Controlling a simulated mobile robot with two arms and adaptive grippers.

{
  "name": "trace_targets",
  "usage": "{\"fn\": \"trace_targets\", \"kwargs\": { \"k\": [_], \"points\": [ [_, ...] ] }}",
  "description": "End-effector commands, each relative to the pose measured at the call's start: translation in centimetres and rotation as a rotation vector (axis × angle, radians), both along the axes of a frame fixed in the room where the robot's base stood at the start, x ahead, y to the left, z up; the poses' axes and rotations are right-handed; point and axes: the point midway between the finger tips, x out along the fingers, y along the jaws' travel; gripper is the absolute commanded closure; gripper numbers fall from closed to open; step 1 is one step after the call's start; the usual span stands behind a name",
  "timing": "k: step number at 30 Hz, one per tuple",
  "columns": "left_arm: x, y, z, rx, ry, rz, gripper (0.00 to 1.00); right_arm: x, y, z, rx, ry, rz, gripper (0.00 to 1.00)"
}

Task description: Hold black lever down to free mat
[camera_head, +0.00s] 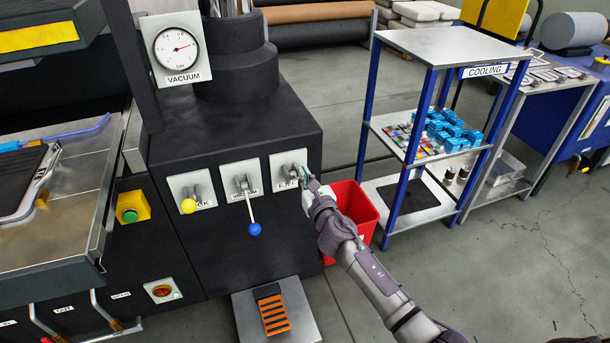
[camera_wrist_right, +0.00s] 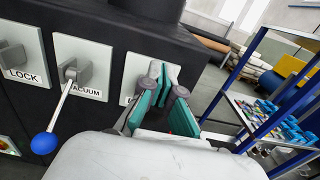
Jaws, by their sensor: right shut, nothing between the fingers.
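Three lever plates sit on the front of a black machine. The right plate (camera_head: 289,168) has a partly covered label. My right gripper (camera_head: 305,174) is shut and empty, with its fingers in front of this plate's right side. In the right wrist view, the green-padded gripper (camera_wrist_right: 164,82) covers much of the plate (camera_wrist_right: 131,70). No black lever knob shows clearly, so I cannot tell whether the fingers touch the lever. A dark flat mat-like piece (camera_head: 22,178) lies at the left on the metal table. My left gripper is out of view.
The yellow-knobbed lever (camera_head: 188,205) and blue-knobbed lever (camera_head: 254,228) are to the left. A red bin (camera_head: 357,205) stands beside my right forearm. The blue-framed cooling rack (camera_head: 398,190) is to the right. An orange-striped pedal (camera_head: 272,312) is below.

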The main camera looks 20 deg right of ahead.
Motion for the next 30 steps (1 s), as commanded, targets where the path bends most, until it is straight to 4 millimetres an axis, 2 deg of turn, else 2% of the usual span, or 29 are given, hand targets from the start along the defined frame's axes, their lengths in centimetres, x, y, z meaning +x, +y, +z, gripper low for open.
{"fn": "trace_targets", "kwargs": {
  "k": [1, 3, 30],
  "points": [
    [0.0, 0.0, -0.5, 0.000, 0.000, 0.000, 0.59, -0.1, 0.0, -0.8, 0.000, 0.005, -0.001, 1.00],
    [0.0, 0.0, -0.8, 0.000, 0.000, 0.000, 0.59, -0.1, 0.0, -1.2, 0.000, 0.005, -0.001, 1.00],
    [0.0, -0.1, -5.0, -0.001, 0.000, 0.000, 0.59, -0.4, -0.1, -5.6, 0.000, 0.004, -0.001, 1.00]
  ]
}}
